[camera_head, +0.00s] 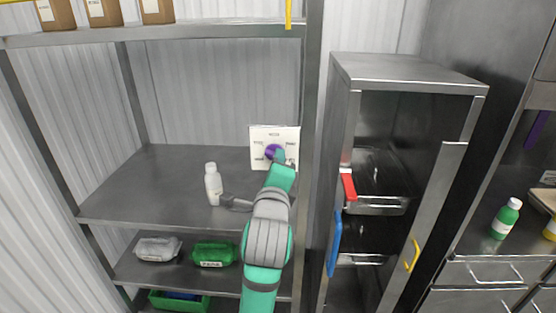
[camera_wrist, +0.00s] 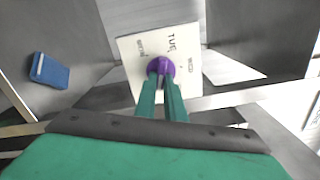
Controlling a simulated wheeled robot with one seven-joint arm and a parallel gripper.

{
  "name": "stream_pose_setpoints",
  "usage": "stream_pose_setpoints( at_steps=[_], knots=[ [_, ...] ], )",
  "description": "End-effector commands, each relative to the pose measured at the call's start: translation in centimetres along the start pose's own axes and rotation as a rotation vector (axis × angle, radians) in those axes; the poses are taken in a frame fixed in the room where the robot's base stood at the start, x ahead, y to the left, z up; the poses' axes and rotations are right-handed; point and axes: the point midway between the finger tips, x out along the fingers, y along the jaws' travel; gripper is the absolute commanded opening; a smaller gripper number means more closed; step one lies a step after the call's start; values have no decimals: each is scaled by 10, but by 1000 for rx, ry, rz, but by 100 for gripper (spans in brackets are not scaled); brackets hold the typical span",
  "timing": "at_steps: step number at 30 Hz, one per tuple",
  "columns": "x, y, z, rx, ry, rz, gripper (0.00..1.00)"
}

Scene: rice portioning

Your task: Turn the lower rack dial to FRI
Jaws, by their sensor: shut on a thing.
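The rack dial is a purple knob (camera_head: 272,152) on a white plate (camera_head: 258,133) that stands at the right of the rack's middle shelf. Dark day labels ring the knob; "WED" seems to be at the plate's top in the head view, the others are too small to read surely. In the wrist view the purple knob (camera_wrist: 160,66) sits between the green fingertips, and the white plate (camera_wrist: 133,48) shows "TUE" and "WED". My gripper (camera_wrist: 161,80) is shut on the knob; in the head view my gripper (camera_head: 280,158) partly covers the plate's lower right.
A white bottle (camera_head: 213,185) stands on the shelf (camera_head: 140,185) left of my arm. A grey pack (camera_head: 158,248) and a green pack (camera_head: 213,254) lie on the shelf below. A steel cabinet (camera_head: 410,70) stands close right; a rack post (camera_head: 312,100) is between.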

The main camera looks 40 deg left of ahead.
Motion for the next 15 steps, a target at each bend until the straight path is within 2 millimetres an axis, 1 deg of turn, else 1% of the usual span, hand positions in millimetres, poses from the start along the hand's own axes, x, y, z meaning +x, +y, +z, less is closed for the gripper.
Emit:
stream_pose_setpoints(
  at_steps=[6,15],
  knots=[
    [0,3,-1,120,3,4,0],
    [0,4,-2,195,4,4,0]
  ],
)
